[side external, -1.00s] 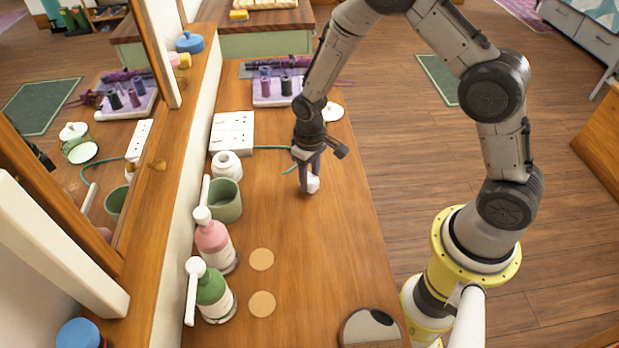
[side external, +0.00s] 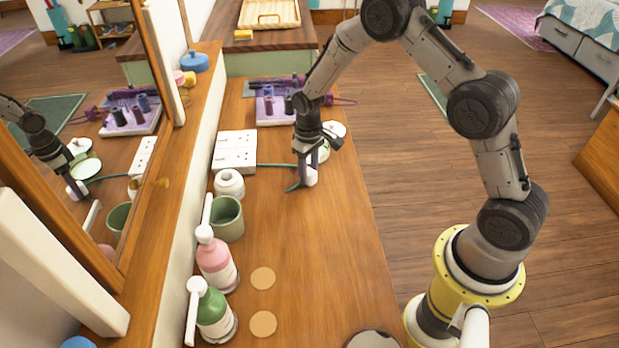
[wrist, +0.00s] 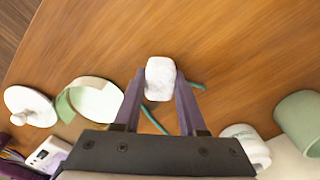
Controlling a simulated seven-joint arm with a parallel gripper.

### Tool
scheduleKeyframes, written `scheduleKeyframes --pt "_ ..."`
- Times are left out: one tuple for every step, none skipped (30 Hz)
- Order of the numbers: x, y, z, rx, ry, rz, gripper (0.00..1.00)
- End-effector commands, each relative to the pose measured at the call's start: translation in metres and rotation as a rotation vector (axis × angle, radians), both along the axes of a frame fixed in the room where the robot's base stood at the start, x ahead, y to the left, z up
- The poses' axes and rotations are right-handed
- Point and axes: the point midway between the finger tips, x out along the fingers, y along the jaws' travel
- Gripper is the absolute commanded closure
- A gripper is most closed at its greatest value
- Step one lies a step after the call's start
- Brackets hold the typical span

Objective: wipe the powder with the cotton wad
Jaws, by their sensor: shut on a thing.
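My gripper (side external: 307,168) is shut on the white cotton wad (side external: 311,176), low over the right-middle of the wooden table. The wad also shows between the purple fingers in the wrist view (wrist: 160,78). I cannot tell whether it touches the wood. Two flat, round tan patches, one (side external: 263,278) behind the other (side external: 264,324), lie on the near part of the table, well apart from the wad. They may be the powder, but I cannot tell for sure. No tan patch shows in the wrist view.
Pink (side external: 215,262) and green (side external: 213,314) pump bottles, a green cup (side external: 227,222) and a white jar (side external: 229,183) line the left edge. A white socket block (side external: 235,152) and purple spool tray (side external: 270,118) stand behind. A green cable (side external: 275,165) runs near the wad.

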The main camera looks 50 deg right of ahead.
Motion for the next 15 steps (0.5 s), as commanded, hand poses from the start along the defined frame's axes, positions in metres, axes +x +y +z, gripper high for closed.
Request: scheduleKeyframes --pt "0.004 -0.005 0.001 -0.002 -0.004 -0.001 1.0" --pt "0.004 -0.005 0.004 -0.002 -0.005 0.0 1.0" --pt "0.004 -0.004 0.005 -0.002 -0.004 0.0 1.0" --pt "0.005 -0.004 0.016 -0.002 -0.008 0.001 1.0" --pt "0.004 -0.004 0.023 -0.002 -0.009 0.001 1.0" --pt "0.003 -0.004 0.023 -0.002 -0.004 0.001 1.0" --pt "0.003 -0.004 0.026 -0.002 -0.004 0.001 1.0" --pt "0.003 -0.004 0.029 -0.002 -0.004 0.001 1.0" --pt "0.003 -0.004 0.032 -0.002 -0.005 0.001 1.0" --pt "0.003 -0.004 0.035 -0.002 -0.004 0.001 1.0" --pt "0.003 -0.004 0.038 -0.001 -0.004 0.001 1.0" --pt "0.003 -0.003 0.042 -0.002 -0.005 0.001 1.0" --pt "0.003 -0.003 0.044 -0.002 -0.005 0.001 1.0" --pt "0.003 -0.003 0.047 -0.002 -0.005 0.001 1.0" --pt "0.003 -0.003 0.051 -0.002 -0.005 0.001 1.0"
